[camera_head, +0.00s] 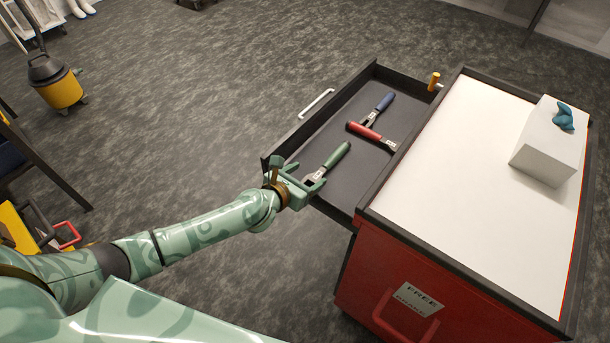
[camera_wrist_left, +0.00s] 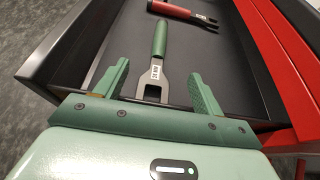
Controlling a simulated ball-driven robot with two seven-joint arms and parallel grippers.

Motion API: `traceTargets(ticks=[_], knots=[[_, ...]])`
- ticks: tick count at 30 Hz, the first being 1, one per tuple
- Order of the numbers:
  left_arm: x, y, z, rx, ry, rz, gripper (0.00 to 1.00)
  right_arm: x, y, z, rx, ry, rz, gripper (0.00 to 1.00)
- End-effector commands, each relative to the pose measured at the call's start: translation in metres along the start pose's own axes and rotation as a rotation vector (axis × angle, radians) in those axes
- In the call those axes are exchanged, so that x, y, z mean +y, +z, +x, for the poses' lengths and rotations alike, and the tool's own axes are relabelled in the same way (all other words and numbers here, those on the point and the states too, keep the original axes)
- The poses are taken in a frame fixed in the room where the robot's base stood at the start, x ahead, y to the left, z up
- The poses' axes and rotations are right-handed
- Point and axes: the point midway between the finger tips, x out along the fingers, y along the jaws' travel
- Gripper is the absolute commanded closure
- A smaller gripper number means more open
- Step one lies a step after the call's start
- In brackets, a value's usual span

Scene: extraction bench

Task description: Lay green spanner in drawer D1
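The green spanner (camera_head: 328,164) lies in the open drawer (camera_head: 345,197) of the red cabinet, at the end nearest my left arm. In the left wrist view the green spanner (camera_wrist_left: 159,52) has its grey jaw end towards my palm and its green handle pointing away. My left gripper (camera_head: 297,173) is at the drawer's near end. Its two fingers (camera_wrist_left: 159,74) are spread apart, one on each side of the spanner, with clear gaps to it. My right gripper is not in view.
A red spanner (camera_head: 371,135) and a blue spanner (camera_head: 377,109) lie further along the drawer. The white cabinet top (camera_head: 480,190) carries a white block (camera_head: 545,150) with a teal object (camera_head: 563,117) on it. A yellow vacuum (camera_head: 60,90) stands far left. Open floor lies left of the drawer.

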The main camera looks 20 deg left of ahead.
Motion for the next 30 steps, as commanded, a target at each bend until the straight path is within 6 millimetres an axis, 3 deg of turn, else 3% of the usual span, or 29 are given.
traceTargets(ticks=[5,8,21,25,30], knots=[[0.0,0.002,-0.001,-0.001,0.0,0.0,0.31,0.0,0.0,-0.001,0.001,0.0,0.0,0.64],[0.0,0.013,-0.005,-0.002,0.0,0.001,0.31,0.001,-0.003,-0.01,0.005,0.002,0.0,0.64],[0.0,0.012,-0.102,0.002,-0.001,0.001,0.31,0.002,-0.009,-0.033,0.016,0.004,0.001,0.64],[0.0,0.011,-0.118,0.001,0.0,0.001,0.31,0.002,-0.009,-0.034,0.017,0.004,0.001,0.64],[0.0,0.011,-0.125,0.0,0.0,-0.001,0.31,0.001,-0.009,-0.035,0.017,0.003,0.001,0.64]])
